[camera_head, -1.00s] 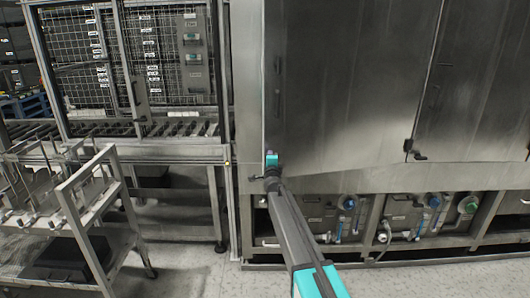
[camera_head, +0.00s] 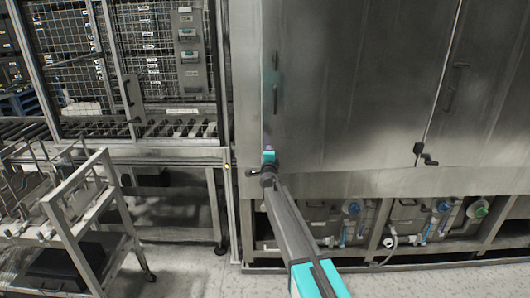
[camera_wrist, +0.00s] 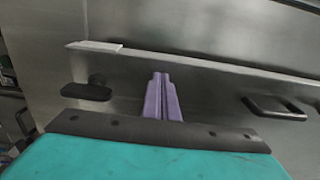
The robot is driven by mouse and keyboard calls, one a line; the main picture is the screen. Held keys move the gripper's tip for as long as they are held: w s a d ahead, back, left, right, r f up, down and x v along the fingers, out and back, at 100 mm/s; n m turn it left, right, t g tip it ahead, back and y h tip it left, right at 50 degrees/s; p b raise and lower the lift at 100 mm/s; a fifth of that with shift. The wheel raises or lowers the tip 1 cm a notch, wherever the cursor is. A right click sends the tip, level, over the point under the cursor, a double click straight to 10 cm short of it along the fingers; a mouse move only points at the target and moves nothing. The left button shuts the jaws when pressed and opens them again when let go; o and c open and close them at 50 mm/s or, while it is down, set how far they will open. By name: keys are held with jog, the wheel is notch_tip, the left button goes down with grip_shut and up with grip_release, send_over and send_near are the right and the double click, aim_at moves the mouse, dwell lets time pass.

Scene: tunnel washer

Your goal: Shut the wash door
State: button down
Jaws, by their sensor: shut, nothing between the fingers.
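The wash door is the large steel panel (camera_head: 350,90) in the middle of the head view, with a dark upright handle (camera_head: 275,98) near its left edge. The door looks close to flush with the washer front; I cannot tell whether it is fully shut. My gripper (camera_head: 268,153) is at the door's lower left edge, below the handle. In the wrist view its purple fingers (camera_wrist: 162,98) are together and empty, pointing at the steel by the door edge. The handle (camera_wrist: 278,108) is to their right and a dark latch knob (camera_wrist: 92,90) to their left. Contact is unclear.
A second steel panel with a latch (camera_head: 425,154) is to the right. Pipes and valves (camera_head: 440,212) sit below the doors. A metal cart (camera_head: 75,205) stands at the left, before a roller conveyor (camera_head: 180,130) and mesh guard. Grey floor is free between cart and washer.

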jog(key=shift+a, duration=0.4)
jog(key=shift+s, duration=0.15)
jog(key=s+a+b, duration=0.1)
jog(key=s+a, duration=0.6)
jog(key=a, duration=0.2)
dwell(0.6)
jog(key=shift+s, duration=0.15)
